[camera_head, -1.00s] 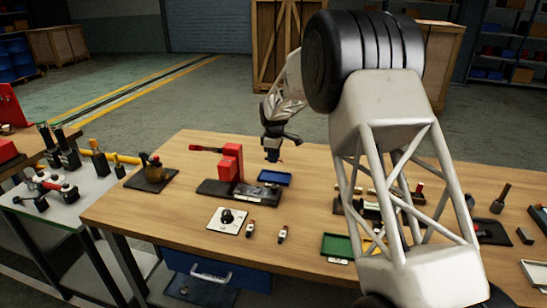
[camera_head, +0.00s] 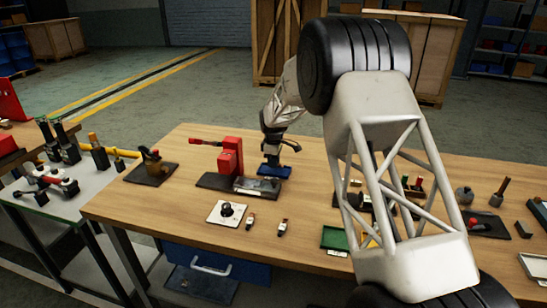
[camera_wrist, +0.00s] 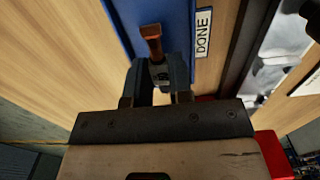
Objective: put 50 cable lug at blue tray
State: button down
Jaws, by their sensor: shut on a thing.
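The blue tray (camera_head: 282,172) sits on the wooden table, behind and right of the red tool. In the wrist view the tray (camera_wrist: 122,10) carries a white label reading DONE. My gripper (camera_head: 272,161) is low over the tray. In the wrist view my gripper (camera_wrist: 160,72) is shut on a cable lug (camera_wrist: 152,40), with its copper-brown end showing beyond the fingertips. The held part between the fingers is pale with a small marking I cannot read. I cannot tell whether the lug touches the tray floor.
The red tool (camera_head: 230,157) on a dark base stands close left of the tray. A green tray (camera_head: 335,240) is to the right, partly behind my arm.

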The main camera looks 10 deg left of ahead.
jog(key=shift+f, duration=0.85)
jog(key=shift+f, duration=0.35)
dwell(0.8)
jog(key=c, duration=0.9)
grip_release()
jog(key=shift+c, duration=0.2)
jog(key=shift+r, duration=3.5)
jog(key=shift+d+r, duration=0.1)
